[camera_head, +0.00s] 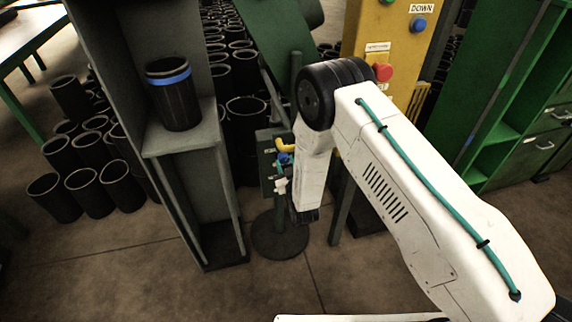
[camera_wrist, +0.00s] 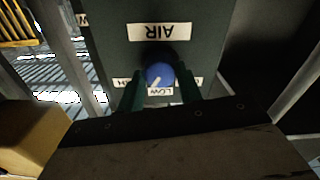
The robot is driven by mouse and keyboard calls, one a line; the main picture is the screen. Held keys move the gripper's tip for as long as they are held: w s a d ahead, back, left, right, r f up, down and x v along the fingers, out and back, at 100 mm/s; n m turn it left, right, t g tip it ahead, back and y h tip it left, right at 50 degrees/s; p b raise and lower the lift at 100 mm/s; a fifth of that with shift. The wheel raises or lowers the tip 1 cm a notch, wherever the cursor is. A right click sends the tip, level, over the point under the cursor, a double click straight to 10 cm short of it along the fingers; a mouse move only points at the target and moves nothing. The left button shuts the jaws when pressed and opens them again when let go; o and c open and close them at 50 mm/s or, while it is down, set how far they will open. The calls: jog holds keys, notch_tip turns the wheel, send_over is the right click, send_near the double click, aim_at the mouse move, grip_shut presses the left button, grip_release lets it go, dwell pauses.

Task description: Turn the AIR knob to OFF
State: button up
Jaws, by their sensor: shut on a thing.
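The AIR label (camera_wrist: 164,31) shows upside down in the wrist view on a dark green panel (camera_wrist: 110,55). Below it is a round blue knob (camera_wrist: 158,72) with a white pointer mark toward the picture's lower left. A LOW label (camera_wrist: 160,91) sits just under the knob. Labels to its left and right are partly covered by my fingers and cannot be read fully. My gripper (camera_wrist: 161,80) has a dark green finger on each side of the knob, shut on it. In the head view the panel (camera_head: 265,165) stands on a post, partly behind my arm.
A grey shelf (camera_head: 180,140) holding a black sleeve with a blue band (camera_head: 172,95) stands left of the panel. A yellow box with a red button (camera_head: 383,72) stands behind my arm. Several black sleeves (camera_head: 85,190) stand on the floor at left. A green cabinet (camera_head: 500,130) is at right.

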jog(key=n, duration=0.4)
jog(key=shift+n, duration=0.3)
jog(key=n, duration=0.3)
jog(key=shift+n, duration=0.3)
jog(key=n, duration=0.3)
jog(key=shift+n, duration=2.1)
jog(key=o, duration=1)
